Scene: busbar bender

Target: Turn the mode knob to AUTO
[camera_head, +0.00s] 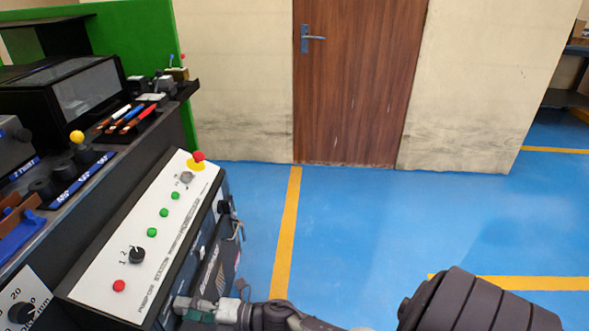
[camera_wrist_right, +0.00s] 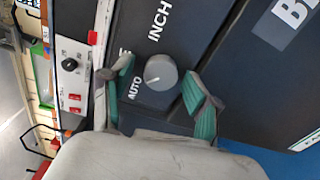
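The mode knob (camera_wrist_right: 161,72) is a round grey knob on a dark panel in the right wrist view. The labels AUTO (camera_wrist_right: 134,88) and INCH (camera_wrist_right: 159,20) are beside it; another label is partly hidden by a finger. A pale mark on the knob's face lies on its lower left, toward AUTO. My right gripper (camera_wrist_right: 150,78) is open, with green-padded fingers on either side of the knob and visible gaps to it. In the head view my right gripper (camera_head: 196,309) is low at the machine's side, where I cannot make out this knob. My left gripper is not in view.
A sloped white control panel (camera_head: 150,225) carries a red emergency button (camera_head: 198,156), green buttons and a black selector (camera_head: 137,254). A bench with tools stands at the left. Blue floor (camera_head: 370,225) is open on the right, before a brown door (camera_head: 355,85).

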